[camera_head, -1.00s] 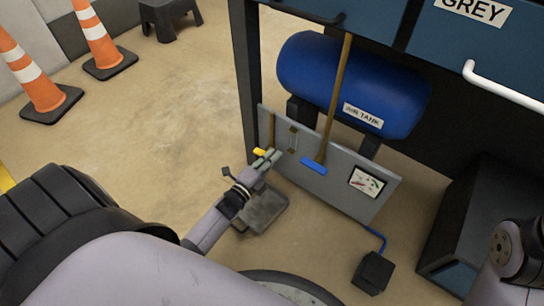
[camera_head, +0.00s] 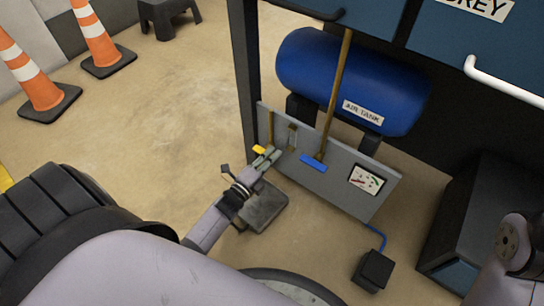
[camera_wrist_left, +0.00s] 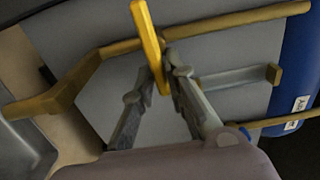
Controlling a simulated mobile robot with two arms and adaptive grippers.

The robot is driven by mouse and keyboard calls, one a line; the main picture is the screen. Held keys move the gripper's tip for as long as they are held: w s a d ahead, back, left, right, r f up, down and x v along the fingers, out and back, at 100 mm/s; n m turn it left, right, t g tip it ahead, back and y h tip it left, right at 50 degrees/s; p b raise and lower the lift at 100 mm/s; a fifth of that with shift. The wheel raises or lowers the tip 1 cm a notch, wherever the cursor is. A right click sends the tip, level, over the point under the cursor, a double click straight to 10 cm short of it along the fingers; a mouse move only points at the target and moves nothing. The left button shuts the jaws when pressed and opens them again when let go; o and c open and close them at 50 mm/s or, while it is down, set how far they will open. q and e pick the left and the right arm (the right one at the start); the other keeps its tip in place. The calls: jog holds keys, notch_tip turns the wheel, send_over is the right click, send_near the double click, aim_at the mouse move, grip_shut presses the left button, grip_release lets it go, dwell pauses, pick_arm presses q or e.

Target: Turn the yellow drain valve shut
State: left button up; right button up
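The yellow drain valve (camera_head: 259,150) is on a brass pipe at the left end of the grey panel below the blue tank. In the left wrist view its yellow handle (camera_wrist_left: 148,40) stands across the pipe. My left gripper (camera_head: 268,157) is at the valve. In the wrist view its fingertips (camera_wrist_left: 160,75) close in on both sides of the handle's lower end and appear to touch it. The handle partly hides the fingertips. My right gripper is out of view; only part of that arm shows at the lower right.
The grey panel (camera_head: 330,187) carries a blue-handled valve (camera_head: 313,164) and a gauge (camera_head: 366,180). The blue air tank (camera_head: 325,70) is above it. A black box (camera_head: 373,270) with a blue hose is on the floor. Orange cones (camera_head: 95,35) stand at the left; open floor lies between.

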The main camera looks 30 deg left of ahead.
pick_arm(q)
jog(key=shift+o, duration=1.3)
jog(key=shift+a, duration=0.55)
jog(key=shift+o, duration=0.3)
jog(key=shift+d, duration=0.2)
jog(key=s+a, duration=0.1)
jog(key=s, duration=1.1)
jog(key=shift+r, duration=0.1)
